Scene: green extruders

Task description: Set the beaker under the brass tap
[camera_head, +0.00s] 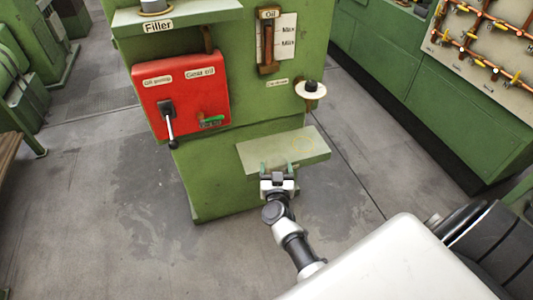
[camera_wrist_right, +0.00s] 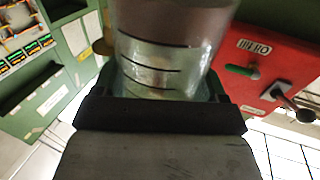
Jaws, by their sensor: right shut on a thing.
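In the right wrist view, a clear beaker (camera_wrist_right: 152,72) with dark measuring lines stands between the jaws of my right gripper (camera_wrist_right: 160,108). In the head view, my right gripper (camera_head: 279,170) is shut at the front edge of the pale green shelf (camera_head: 300,147). The beaker is hard to make out there, and I cannot tell whether it touches the shelf. A fitting (camera_head: 311,91) with a pale round disc and black knob sticks out above the shelf's right part. A small brassy piece (camera_wrist_right: 103,46) shows left of the beaker in the wrist view. My left gripper is out of view.
A red panel (camera_head: 190,96) with a black lever (camera_head: 169,124) and green handle (camera_head: 212,121) is left of the shelf. An oil gauge (camera_head: 267,45) is above. A copper pipe board (camera_head: 485,45) stands at right. The grey floor (camera_head: 110,200) at left is clear.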

